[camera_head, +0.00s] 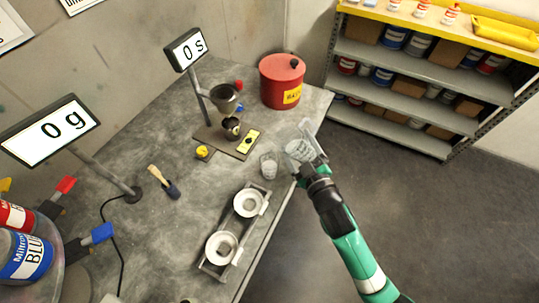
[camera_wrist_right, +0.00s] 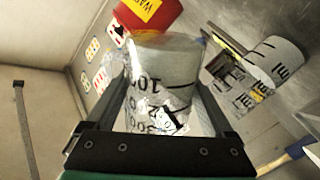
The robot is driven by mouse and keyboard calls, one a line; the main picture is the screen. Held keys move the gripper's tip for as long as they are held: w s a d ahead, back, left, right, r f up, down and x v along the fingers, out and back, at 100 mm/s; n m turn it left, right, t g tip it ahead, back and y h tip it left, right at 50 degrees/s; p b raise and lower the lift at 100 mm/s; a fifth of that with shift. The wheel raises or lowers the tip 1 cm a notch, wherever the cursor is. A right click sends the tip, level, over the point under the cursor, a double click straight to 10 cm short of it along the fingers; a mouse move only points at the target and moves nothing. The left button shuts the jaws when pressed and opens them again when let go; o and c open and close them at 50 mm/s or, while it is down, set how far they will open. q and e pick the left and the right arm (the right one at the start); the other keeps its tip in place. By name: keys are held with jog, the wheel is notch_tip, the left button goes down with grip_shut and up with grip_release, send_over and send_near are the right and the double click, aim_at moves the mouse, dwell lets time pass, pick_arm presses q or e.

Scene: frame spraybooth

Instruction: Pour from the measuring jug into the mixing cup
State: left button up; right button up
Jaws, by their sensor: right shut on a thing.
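The clear measuring jug (camera_head: 298,150) with dark markings is between the fingers of my right gripper (camera_head: 311,140), just off the right edge of the bench. In the right wrist view the jug (camera_wrist_right: 165,75) fills the space between the two fingers, its black markings showing; my right gripper (camera_wrist_right: 165,112) is shut on it. The jug's contents cannot be told clearly. A small clear cup (camera_head: 268,166), seemingly the mixing cup, stands on the bench just left of the jug. A pale cup with black marks (camera_wrist_right: 277,62) shows at the right of the wrist view. My left gripper is not in view.
A red waste can (camera_head: 282,83) stands at the bench's back corner. A viscosity cup stand (camera_head: 224,98), a tray with two white dishes (camera_head: 238,232), a brush (camera_head: 164,182) and a scale display (camera_head: 52,130) occupy the bench. Paint tins (camera_head: 28,256) stand left; shelves (camera_head: 400,85) stand behind.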

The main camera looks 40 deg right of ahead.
dwell(0.4)
jog(key=shift+w+a+r+n+p, duration=0.15)
jog(key=shift+a+n+p, duration=0.2)
jog(key=shift+n, duration=0.35)
jog(key=shift+d+n+g+p, duration=0.1)
jog(key=shift+n+g+p, duration=0.2)
jog(key=shift+n+p, duration=0.4)
